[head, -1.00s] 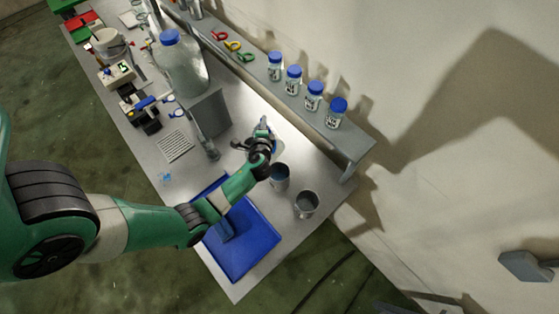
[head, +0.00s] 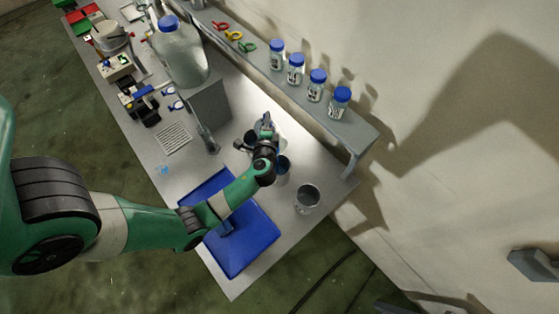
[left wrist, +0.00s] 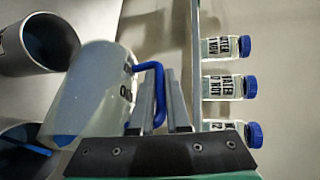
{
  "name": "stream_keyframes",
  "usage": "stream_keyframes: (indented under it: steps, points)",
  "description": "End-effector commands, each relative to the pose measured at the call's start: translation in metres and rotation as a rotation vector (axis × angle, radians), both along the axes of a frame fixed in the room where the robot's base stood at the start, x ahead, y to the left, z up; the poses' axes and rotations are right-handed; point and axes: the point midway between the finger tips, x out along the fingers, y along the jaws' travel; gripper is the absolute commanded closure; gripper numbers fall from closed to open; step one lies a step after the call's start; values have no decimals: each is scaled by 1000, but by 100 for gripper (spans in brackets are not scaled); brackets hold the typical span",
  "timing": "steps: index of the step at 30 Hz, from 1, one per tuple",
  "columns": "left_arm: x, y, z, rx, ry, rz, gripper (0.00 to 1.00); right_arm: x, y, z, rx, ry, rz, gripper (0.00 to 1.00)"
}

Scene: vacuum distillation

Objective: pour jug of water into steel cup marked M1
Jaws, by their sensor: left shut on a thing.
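My left gripper (head: 265,135) is shut on the blue handle (left wrist: 158,95) of the water jug, between its two fingers in the left wrist view. The jug (left wrist: 92,95) is pale and translucent and appears tilted in that view. In the head view the gripper mostly hides it. One steel cup (head: 307,199) stands open at the right end of the bench. A second steel cup (head: 284,170) is beside my wrist, partly hidden. Two dark-mouthed cups show at the left of the left wrist view, an upper one (left wrist: 40,42) and a lower one (left wrist: 22,150). I cannot read their marks. My right gripper is out of view.
A blue tray (head: 252,242) lies under my left forearm. A shelf (head: 350,135) along the wall holds several blue-capped bottles. A grey box (head: 210,105) and a large blue-capped container (head: 182,58) stand farther back on the bench.

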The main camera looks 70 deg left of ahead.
Motion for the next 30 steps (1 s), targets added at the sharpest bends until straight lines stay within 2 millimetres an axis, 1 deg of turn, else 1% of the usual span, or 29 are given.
stream_keyframes:
  steps: [30]
  points:
    - [0,-6,-2,64,-2,0,100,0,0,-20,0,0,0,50]
